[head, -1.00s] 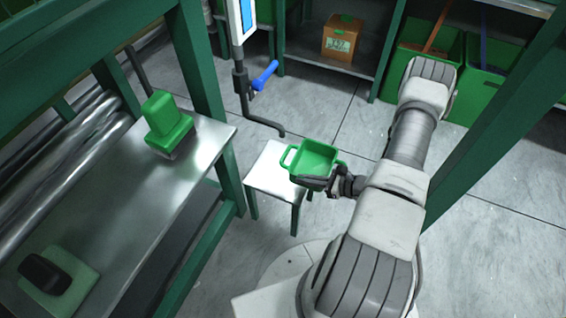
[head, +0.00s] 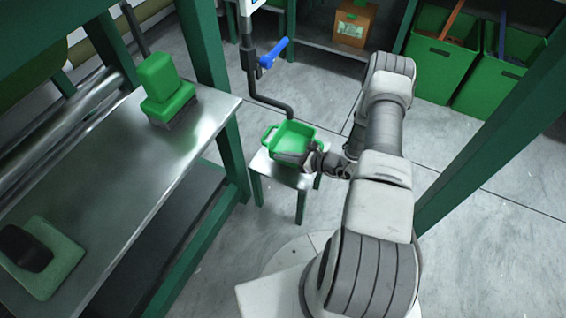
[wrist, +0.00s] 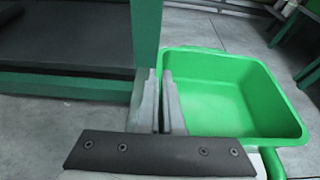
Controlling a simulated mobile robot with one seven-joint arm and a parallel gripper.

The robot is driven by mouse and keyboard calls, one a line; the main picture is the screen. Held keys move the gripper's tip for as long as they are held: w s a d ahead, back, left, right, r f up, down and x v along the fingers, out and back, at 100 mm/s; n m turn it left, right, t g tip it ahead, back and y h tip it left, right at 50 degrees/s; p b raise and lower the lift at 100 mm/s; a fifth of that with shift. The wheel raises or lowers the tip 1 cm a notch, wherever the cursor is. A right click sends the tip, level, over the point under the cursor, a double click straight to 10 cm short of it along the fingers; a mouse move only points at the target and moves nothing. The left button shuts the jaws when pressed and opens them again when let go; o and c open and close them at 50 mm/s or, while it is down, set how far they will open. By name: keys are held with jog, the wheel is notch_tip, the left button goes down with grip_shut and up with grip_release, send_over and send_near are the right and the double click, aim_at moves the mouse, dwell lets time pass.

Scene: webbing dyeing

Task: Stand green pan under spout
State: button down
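The green pan (head: 291,140) is an open, two-handled rectangular tub, roughly level, at the small metal-topped stool (head: 262,165). I cannot tell if it rests on the stool or hangs just above it. The spout (head: 283,106) is a dark bent pipe; its end shows at the pan's far rim. My gripper (head: 306,160) is at the pan's near right side. In the wrist view, the fingers of my gripper (wrist: 160,98) are close together at the left wall of the pan (wrist: 215,95), pinching its edge. The pan looks empty.
A blue valve lever (head: 273,52) sits on the pipe above the spout. Green posts stand at left and right (head: 490,110). Green bins (head: 440,62) are at back right.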

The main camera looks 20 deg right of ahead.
aim_at(283, 164)
jog(key=shift+f+b, duration=0.6)
jog(key=shift+f, duration=1)
jog(key=shift+f, duration=0.15)
jog(key=c, duration=1.1)
grip_release()
jog(key=shift+o, duration=0.2)
